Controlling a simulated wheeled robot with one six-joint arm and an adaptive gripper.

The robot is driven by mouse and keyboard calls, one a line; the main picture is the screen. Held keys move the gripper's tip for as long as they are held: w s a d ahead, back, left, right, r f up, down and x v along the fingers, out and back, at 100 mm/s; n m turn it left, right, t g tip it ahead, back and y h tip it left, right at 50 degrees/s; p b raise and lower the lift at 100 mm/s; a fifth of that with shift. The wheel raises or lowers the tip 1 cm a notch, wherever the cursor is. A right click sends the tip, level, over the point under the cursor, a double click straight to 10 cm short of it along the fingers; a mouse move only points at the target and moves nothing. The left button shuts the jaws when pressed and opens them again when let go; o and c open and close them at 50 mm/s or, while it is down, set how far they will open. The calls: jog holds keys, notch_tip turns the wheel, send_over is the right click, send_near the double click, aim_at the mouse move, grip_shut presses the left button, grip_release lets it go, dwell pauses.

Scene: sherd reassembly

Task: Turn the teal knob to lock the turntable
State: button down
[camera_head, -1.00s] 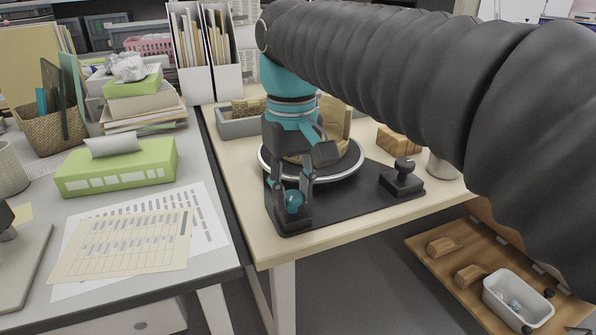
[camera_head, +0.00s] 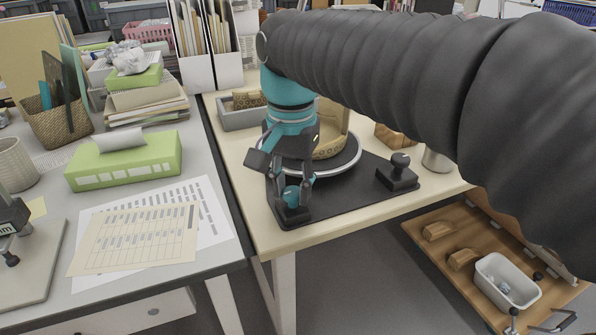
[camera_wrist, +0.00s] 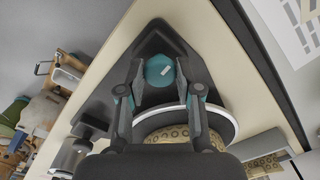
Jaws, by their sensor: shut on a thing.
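The teal knob (camera_head: 291,195) sits on a black block at the near left corner of the dark base plate (camera_head: 345,207). In the wrist view the knob (camera_wrist: 160,71) is a teal disc with a short white mark, between my two fingers. My gripper (camera_head: 292,190) points down and is shut on the knob; its fingers also show in the wrist view (camera_wrist: 160,84). The turntable (camera_head: 345,167) is a dark disc with a pale rim behind the gripper. A tan patterned pot part (camera_head: 332,145) stands on it, partly hidden by my arm.
A black knobbed block (camera_head: 398,173) stands at the plate's right end, with a metal cup (camera_head: 437,160) beyond it. A grey tray (camera_head: 238,119) lies behind on the left. The grey desk (camera_head: 215,250) at left holds papers and a green box (camera_head: 125,162).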

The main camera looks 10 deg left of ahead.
aim_at(293, 191)
jog(key=shift+m, duration=0.6)
jog(key=c, duration=0.8)
grip_release()
jog(key=shift+o, duration=0.2)
notch_tip(293, 191, up, 12)
